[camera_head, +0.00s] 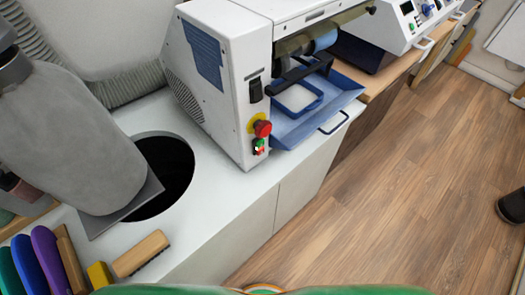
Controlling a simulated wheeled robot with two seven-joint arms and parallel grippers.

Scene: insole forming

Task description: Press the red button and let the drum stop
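The red button (262,128) is a round mushroom-shaped knob on a yellow plate, on the front edge of the white machine (215,70). It stands out from the panel, and nothing touches it. Just below it is a small green and red switch (259,146). A roller with a blue section (325,40), which may be the drum, sits at the machine's open right side above a blue tray (345,90). I cannot tell from one frame whether it turns. Neither of my grippers is in view.
A large grey cylinder (70,135) stands at the left beside a round dark hole (170,170) in the white counter (225,200). Coloured insole-like pieces (50,255) and a brush (140,253) lie at the lower left. Another white machine (400,20) is behind. Wooden floor at right is mostly clear.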

